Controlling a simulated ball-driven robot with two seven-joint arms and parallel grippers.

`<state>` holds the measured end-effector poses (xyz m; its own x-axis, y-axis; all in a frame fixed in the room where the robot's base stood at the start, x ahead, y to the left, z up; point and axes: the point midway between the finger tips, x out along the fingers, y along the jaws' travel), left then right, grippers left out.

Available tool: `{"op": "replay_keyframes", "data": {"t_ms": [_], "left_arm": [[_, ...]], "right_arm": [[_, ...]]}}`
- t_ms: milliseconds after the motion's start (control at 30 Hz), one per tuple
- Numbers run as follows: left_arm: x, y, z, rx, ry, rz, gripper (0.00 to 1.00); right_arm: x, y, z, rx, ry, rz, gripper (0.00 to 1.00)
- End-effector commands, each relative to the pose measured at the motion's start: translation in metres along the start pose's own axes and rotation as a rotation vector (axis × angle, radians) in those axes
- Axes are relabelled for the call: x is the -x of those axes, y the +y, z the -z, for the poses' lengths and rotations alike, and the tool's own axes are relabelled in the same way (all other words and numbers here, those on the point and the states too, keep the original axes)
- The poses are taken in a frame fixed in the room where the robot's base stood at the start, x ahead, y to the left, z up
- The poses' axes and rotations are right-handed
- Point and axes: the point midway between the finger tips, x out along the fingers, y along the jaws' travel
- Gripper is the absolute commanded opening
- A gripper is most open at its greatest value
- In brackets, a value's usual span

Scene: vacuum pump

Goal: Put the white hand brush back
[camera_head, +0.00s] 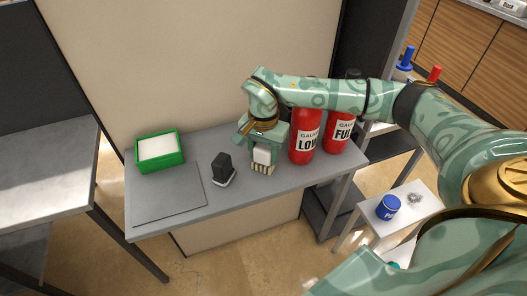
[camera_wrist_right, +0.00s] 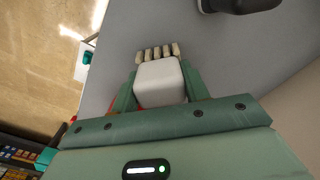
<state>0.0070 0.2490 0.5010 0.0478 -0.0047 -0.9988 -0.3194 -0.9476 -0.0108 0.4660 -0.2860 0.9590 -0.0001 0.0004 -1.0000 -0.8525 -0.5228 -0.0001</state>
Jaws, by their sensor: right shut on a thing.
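The white hand brush (camera_head: 262,156) has a white block body and a row of beige bristles. My right gripper (camera_head: 264,150) is shut on its body, bristles pointing down, over the grey bench beside the red cylinders. In the right wrist view the brush (camera_wrist_right: 160,80) sits between the two green fingers of my right gripper (camera_wrist_right: 160,92), with its bristles at the far end. Whether the bristles touch the bench is hard to tell. My left gripper is not in view.
On the bench (camera_head: 240,204) are a green-rimmed tray (camera_head: 142,167), a thin grey mat (camera_head: 165,205), a black block with a white base (camera_head: 222,168), and red cylinders labelled LOW (camera_head: 306,140) and FULL (camera_head: 340,135). A blue can (camera_head: 388,207) stands on a white side table. The bench's front middle is clear.

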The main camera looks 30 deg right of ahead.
Motion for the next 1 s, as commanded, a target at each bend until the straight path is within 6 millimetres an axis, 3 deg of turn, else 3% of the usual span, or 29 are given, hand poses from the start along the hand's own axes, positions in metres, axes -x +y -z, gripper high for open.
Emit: {"op": "replay_keyframes", "data": {"t_ms": [33,67,100,133,467,567,800,1000], "left_arm": [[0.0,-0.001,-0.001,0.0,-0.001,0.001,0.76],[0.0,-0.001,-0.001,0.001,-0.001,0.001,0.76],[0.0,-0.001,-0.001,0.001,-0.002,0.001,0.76],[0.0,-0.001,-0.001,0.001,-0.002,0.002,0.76],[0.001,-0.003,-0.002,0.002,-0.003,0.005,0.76],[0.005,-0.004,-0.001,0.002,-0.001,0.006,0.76],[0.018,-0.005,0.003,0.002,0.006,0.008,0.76],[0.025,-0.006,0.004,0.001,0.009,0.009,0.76]], "right_arm": [[-0.002,0.0,0.0,0.0,0.0,-0.001,0.24],[-0.002,0.0,0.0,0.0,0.0,-0.001,0.54],[-0.002,0.0,0.0,0.0,0.0,-0.001,0.65],[-0.001,0.0,0.0,0.0,0.0,-0.001,0.67],[0.004,0.0,0.0,0.0,0.0,0.001,0.67],[0.019,-0.001,0.0,0.0,0.003,0.003,0.67],[0.078,-0.001,0.001,0.0,0.004,0.005,0.67],[0.112,-0.001,0.0,0.001,0.002,0.003,0.67]]}}
